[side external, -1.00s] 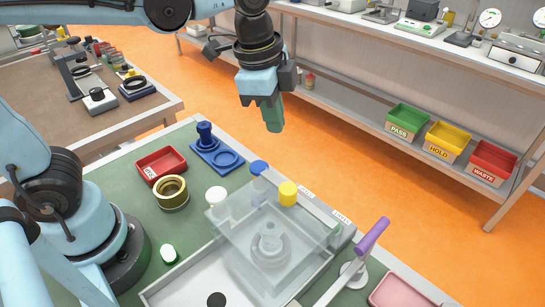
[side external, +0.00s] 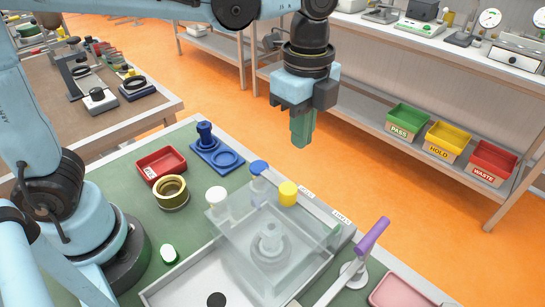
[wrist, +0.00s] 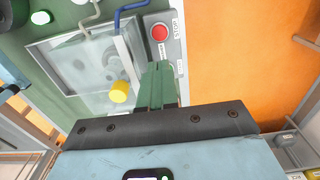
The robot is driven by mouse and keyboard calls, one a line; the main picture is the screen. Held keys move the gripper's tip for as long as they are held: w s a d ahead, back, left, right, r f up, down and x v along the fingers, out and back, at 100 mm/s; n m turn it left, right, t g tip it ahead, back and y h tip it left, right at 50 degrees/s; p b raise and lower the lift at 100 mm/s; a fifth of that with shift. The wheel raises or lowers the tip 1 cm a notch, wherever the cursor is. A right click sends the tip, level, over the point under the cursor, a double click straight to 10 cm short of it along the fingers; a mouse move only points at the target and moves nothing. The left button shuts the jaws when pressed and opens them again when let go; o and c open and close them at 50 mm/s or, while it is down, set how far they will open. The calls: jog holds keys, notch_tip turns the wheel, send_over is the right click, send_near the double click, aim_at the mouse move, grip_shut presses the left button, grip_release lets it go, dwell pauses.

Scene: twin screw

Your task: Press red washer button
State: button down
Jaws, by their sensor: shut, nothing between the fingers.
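A round red button (wrist: 159,32) sits on a grey panel (wrist: 163,58) with a label beside it, near the bench edge in the wrist view. I cannot make it out in the side view. My gripper (side external: 300,142) has its green fingers together and pointing down, with nothing held. It is in the air beyond the bench's far edge in the side view. In the wrist view the fingertips (wrist: 157,66) appear just below the red button in the picture, apart from it in height as far as I can tell.
A clear cover (side external: 262,235) stands over a tray on the green bench. A purple-handled lever (side external: 371,235) rises at the right. A red tray (side external: 162,165) and brass ring (side external: 172,190) lie left.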

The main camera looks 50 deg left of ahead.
notch_tip(320, 180, down, 13)
jog(key=shift+f, duration=0.1)
dwell(0.5)
jog(key=shift+f, duration=1.25)
notch_tip(320, 180, up, 10)
jog(key=g, duration=0.1)
dwell(0.7)
jog(key=shift+w, duration=0.1)
dwell(0.3)
jog(key=s+a+r+n+t, duration=0.1)
jog(key=s+a+n+t, duration=0.1)
jog(key=a+n+t, duration=0.2)
jog(key=s+a+n+t, duration=0.2)
jog(key=a+n+t, duration=0.2)
jog(key=a+n, duration=0.7)
jog(key=n, duration=0.3)
jog(key=shift+s+a+r, duration=0.3)
jog(key=shift+s+r, duration=0.05)
